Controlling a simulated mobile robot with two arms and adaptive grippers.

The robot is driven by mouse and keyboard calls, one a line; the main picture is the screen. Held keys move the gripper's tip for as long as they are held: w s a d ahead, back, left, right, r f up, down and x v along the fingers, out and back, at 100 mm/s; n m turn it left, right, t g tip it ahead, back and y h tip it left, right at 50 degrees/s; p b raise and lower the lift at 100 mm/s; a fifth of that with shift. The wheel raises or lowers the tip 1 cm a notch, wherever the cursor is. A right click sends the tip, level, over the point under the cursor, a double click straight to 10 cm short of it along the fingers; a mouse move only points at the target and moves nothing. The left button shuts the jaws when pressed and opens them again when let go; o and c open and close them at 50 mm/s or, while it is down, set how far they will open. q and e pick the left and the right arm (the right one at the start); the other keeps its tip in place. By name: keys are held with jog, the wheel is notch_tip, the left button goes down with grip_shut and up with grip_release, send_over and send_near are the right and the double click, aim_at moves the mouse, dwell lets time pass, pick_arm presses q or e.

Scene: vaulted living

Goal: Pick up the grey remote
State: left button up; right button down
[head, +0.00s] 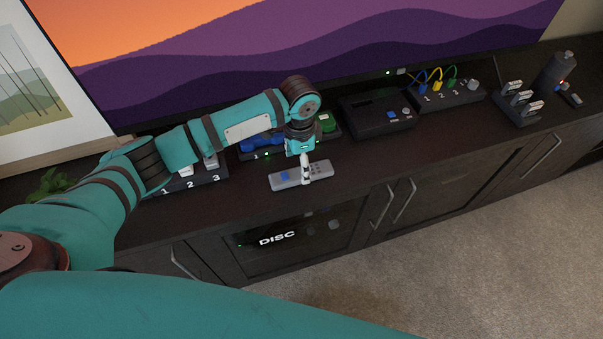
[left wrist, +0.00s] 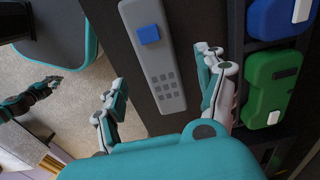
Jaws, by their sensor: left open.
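The grey remote (head: 322,171) lies flat on the dark cabinet top near its front edge. It has a blue button and a grid of small dark buttons. My left gripper (head: 305,172) is over its middle, pointing down. In the left wrist view the remote (left wrist: 157,70) lies between the two spread fingers of my left gripper (left wrist: 163,75). The fingers are open, and I cannot tell whether either touches it. My right gripper (left wrist: 48,88) shows small at the left of the left wrist view, away from the remote; its jaws are too small to judge.
A dark holder with blue and green items (head: 326,123) stands just behind the remote. A switch box (head: 190,180) stands to the left; a black box (head: 378,116) and a cable panel (head: 446,97) stand to the right.

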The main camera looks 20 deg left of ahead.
pick_arm(q)
jog(key=f, duration=0.3)
jog(key=shift+w+d+f, duration=0.1)
jog(key=shift+d+f, duration=0.1)
jog(key=shift+f, duration=0.1)
jog(key=shift+r, duration=0.1)
jog(key=c, duration=1.3)
